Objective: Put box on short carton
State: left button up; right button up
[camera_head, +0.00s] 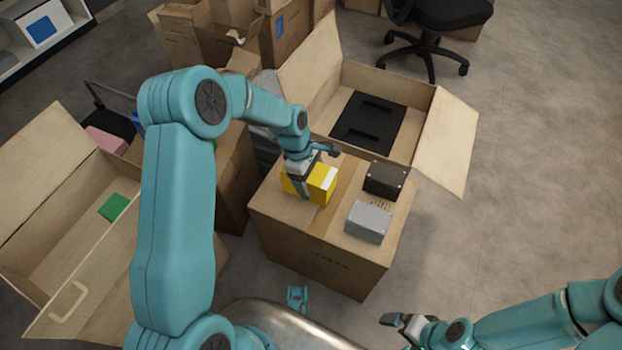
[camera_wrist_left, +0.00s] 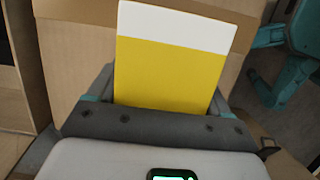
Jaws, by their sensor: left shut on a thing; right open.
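A yellow box with a white end (camera_head: 322,184) is at the top of the closed short carton (camera_head: 318,258), near its left side. My left gripper (camera_head: 311,174) is shut on this box from above. In the left wrist view the yellow and white box (camera_wrist_left: 172,75) stands between the two fingers. I cannot tell whether its underside touches the carton top. My right gripper (camera_head: 400,328) is open and empty at the bottom of the head view, in front of the carton and apart from it.
A dark box (camera_head: 385,179) and a grey box (camera_head: 368,222) sit on the carton's right half. Behind stands an open carton (camera_head: 449,140) with a black item (camera_head: 368,122). Another open carton (camera_head: 60,215) at left holds a green block (camera_head: 113,207). Floor at right is clear.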

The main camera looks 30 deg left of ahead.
pick_arm(q)
jog(key=shift+f, duration=0.15)
jog(key=o, duration=1.3)
jog(key=p+v, duration=0.4)
jog(key=v, duration=0.8)
